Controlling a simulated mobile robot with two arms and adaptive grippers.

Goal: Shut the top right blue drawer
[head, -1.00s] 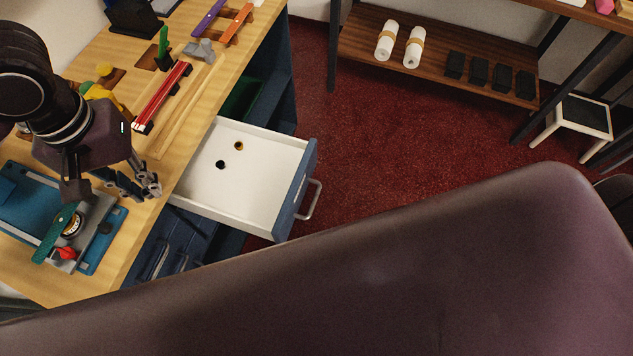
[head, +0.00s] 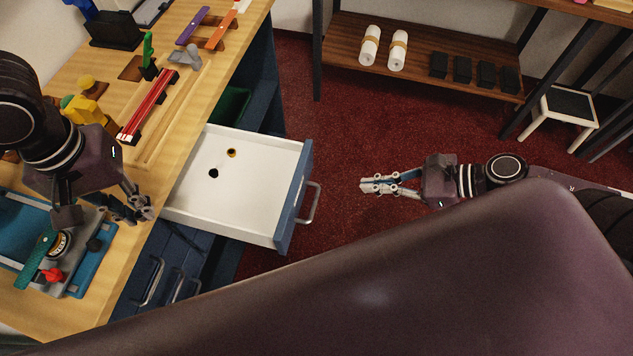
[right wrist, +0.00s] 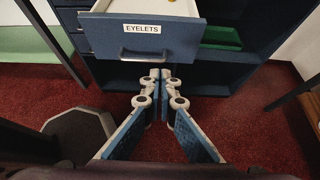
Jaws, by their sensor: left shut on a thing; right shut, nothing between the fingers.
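The blue drawer with a white inside (head: 255,178) stands pulled out from the counter. Its blue front (head: 294,197) with a metal handle (head: 312,204) faces right. In the right wrist view the drawer front (right wrist: 185,42) carries an EYELETS label. A black piece (head: 213,173) and a yellow-orange ring (head: 231,153) lie inside. My right gripper (head: 366,186) is shut and empty, apart from the handle to its right; its fingertips (right wrist: 160,74) appear just below the handle in the wrist view. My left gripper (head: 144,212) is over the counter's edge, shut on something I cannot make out.
The wooden counter (head: 190,100) holds a blue tool base with a green handle (head: 40,258), a red bar (head: 150,105) and other items. Other blue drawers (head: 165,265) sit below. A shelf (head: 425,55) and white stool (head: 563,118) stand behind. Red carpet is clear around my right gripper.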

